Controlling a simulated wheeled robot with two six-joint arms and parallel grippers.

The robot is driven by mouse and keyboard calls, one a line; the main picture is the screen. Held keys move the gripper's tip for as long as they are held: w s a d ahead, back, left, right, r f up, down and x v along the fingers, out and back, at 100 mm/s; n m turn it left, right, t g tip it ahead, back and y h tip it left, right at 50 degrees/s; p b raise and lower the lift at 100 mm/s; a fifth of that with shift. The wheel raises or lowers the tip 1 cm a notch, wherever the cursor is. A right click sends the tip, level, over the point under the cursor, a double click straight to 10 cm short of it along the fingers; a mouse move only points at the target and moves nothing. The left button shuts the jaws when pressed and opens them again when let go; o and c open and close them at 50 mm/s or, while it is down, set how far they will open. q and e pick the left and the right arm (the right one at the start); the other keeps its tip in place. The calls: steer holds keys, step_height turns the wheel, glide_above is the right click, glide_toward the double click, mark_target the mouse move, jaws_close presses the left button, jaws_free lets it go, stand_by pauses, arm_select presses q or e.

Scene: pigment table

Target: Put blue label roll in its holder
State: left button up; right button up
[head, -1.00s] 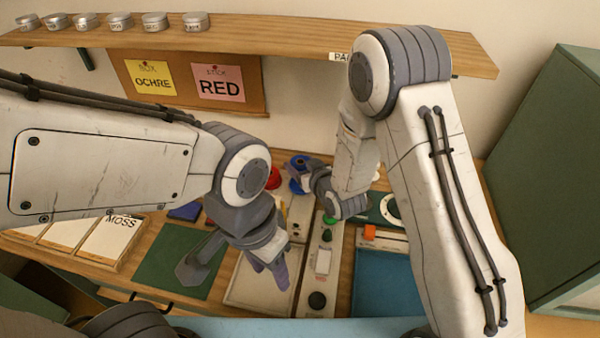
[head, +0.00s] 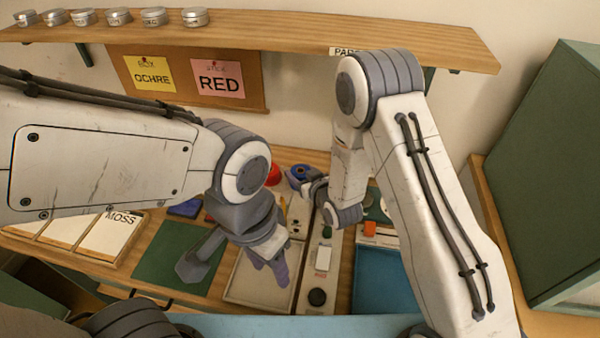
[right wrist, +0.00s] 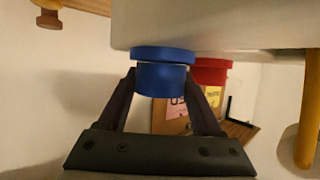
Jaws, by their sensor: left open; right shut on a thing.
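My right gripper (right wrist: 165,105) is shut on the blue label roll (right wrist: 162,82), with one finger on each side. In the right wrist view, a wider blue disc (right wrist: 162,55) lies between the roll and a pale panel. It may be the holder; I cannot tell whether the roll touches it. In the head view, the blue roll (head: 300,171) is at the back of the table beside my right gripper (head: 312,184), whose fingers are partly hidden. My left gripper (head: 270,268) is open and empty above the pale tray (head: 243,290).
A green cabinet (head: 560,180) stands at right.

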steer(key=o, duration=1.4)
